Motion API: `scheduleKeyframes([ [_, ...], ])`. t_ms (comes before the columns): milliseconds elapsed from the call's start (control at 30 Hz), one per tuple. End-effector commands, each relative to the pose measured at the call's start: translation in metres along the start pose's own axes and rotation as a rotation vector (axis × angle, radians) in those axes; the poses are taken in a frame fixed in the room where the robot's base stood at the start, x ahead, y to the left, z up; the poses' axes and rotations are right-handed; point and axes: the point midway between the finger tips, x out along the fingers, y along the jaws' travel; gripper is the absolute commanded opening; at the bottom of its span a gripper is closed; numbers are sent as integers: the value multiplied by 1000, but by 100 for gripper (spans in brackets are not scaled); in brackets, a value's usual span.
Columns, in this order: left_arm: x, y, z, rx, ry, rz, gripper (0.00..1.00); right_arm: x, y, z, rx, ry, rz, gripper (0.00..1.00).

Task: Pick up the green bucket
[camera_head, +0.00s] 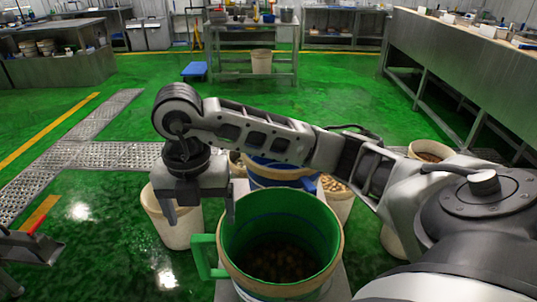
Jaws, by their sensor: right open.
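The green bucket (283,286) stands upright at the bottom centre, with a tan rim, a green handle on its left side and dark brown contents inside. My right gripper (202,215) hangs from the arm that comes in from the right. It points down, open and empty, above and slightly left of the handle (205,256). One finger overlaps the bucket's left rim in the picture, and I cannot tell whether they touch.
A blue bucket (270,172) stands behind the green one, partly hidden by my arm. Pale buckets stand at the left (178,229) and right (427,150). A metal counter (470,75) runs along the right. Green floor is open at the left.

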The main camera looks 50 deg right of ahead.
Motion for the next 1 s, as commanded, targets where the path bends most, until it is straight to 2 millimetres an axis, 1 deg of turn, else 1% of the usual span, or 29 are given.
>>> scheduleKeyframes([
  [33,-1,1,-1,0,2,1,89,10,-1,0,1,2,-4,83],
  [100,-3,1,-4,-1,7,2,89,21,-1,0,2,1,-3,83],
  [200,-3,1,-7,0,12,2,89,32,-1,0,1,0,-2,83],
  [367,-3,1,-7,0,14,2,89,42,0,0,0,-1,-1,83],
  [467,-2,0,-9,2,17,1,89,55,-1,0,2,1,-3,83],
  [600,-1,0,-13,5,23,0,89,77,-1,0,1,1,-2,83],
  [700,-1,-1,-13,5,24,-1,89,87,0,0,1,0,0,83],
  [800,0,-1,-11,6,20,-1,89,92,0,1,0,-2,0,83],
  [967,0,-1,-9,6,15,-2,89,92,0,1,0,-2,1,83],
  [1000,0,-1,-9,6,15,-2,89,92,0,1,0,-2,1,80],
])
